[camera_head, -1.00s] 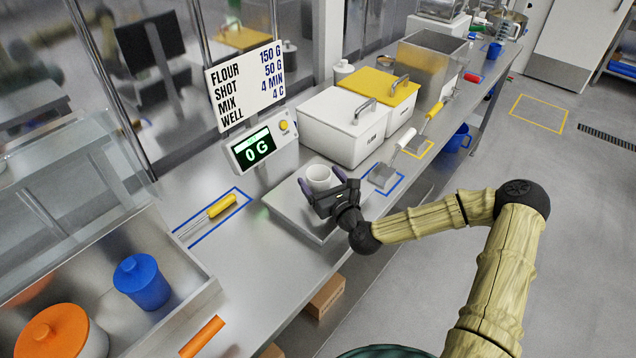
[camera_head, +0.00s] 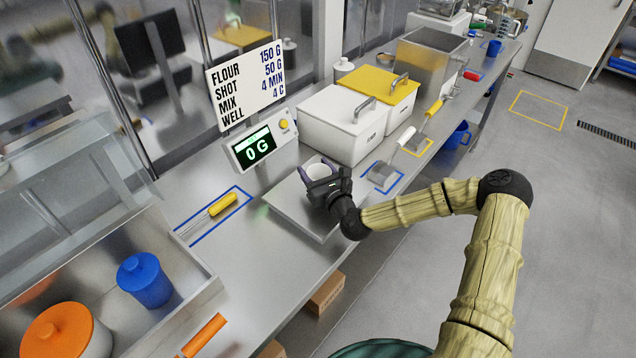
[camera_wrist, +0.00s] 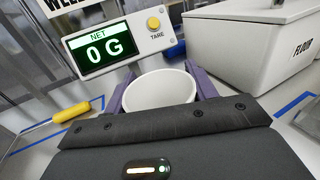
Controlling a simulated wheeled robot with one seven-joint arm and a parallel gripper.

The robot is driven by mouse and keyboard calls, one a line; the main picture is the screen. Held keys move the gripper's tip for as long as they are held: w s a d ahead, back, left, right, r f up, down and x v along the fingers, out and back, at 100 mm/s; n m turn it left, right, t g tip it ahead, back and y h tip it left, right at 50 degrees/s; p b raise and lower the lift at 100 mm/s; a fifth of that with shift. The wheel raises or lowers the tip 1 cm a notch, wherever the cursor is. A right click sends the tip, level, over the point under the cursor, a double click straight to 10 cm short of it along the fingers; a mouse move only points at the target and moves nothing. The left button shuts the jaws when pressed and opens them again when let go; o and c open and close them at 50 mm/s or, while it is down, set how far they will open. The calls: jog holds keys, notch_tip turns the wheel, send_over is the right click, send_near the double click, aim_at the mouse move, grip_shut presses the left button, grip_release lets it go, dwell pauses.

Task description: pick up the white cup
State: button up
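The white cup (camera_head: 317,171) stands upright on the flat metal plate of the scale (camera_head: 283,207). My gripper (camera_head: 318,171) is at the cup, with one purple finger on each side of it. In the wrist view the cup (camera_wrist: 160,92) sits between the two fingers, its round mouth facing up and its lower part hidden by my dark gripper body. The fingers lie close along the cup's sides. I cannot tell whether they touch or press on it. The scale display (camera_wrist: 107,48) reads 0 G.
A yellow-handled tool (camera_head: 222,204) lies left in a blue outline. The sign (camera_head: 247,84) and display rise behind.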

jog(key=c, duration=0.4)
jog(key=shift+o, duration=0.2)
notch_tip(320, 180, up, 10)
jog(key=b, duration=0.1)
dwell(0.4)
